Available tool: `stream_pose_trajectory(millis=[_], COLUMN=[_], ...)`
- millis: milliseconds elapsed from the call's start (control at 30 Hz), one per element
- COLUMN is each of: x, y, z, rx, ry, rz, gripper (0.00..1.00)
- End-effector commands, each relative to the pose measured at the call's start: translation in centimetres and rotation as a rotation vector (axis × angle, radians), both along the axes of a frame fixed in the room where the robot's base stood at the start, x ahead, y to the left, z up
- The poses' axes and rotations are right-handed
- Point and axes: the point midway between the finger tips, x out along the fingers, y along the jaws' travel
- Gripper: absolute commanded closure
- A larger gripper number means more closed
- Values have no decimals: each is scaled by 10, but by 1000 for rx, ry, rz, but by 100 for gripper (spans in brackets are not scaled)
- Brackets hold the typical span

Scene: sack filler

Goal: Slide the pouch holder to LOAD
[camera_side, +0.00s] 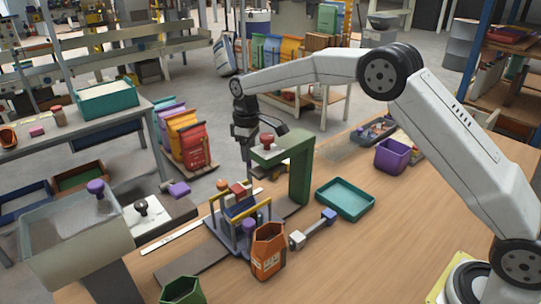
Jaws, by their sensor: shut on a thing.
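The pouch holder seems to be the frame (238,215) with yellow rails and blue parts, low in front of the green post; its exact outline is hard to tell from the parts around it. Small red and orange blocks (238,190) show at its top. An orange pouch (268,252) stands upright in front of it. My gripper (247,158) points down just left of and behind the green post's top plate, above the back of the frame. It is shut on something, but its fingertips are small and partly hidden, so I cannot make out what. No LOAD mark is readable.
The green post (300,170) with a red knob (267,140) stands close beside my gripper. A teal tray (345,199), a purple bin (392,156) and a grey tool (313,230) lie to the right. A grey hopper (75,245) stands left. The front right table is clear.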

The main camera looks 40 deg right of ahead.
Motion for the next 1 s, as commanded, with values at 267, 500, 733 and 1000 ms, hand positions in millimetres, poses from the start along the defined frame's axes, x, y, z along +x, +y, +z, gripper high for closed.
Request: stream_pose_trajectory(millis=[267, 500, 733, 1000], x=[1, 0, 1, 1], y=[0, 0, 0, 0], z=[1, 1, 10, 41], rx=[1, 1, 1, 1], ry=[-4, -2, -4, -6], rz=[1, 1, 1, 1], gripper=[21, 21, 21, 21])
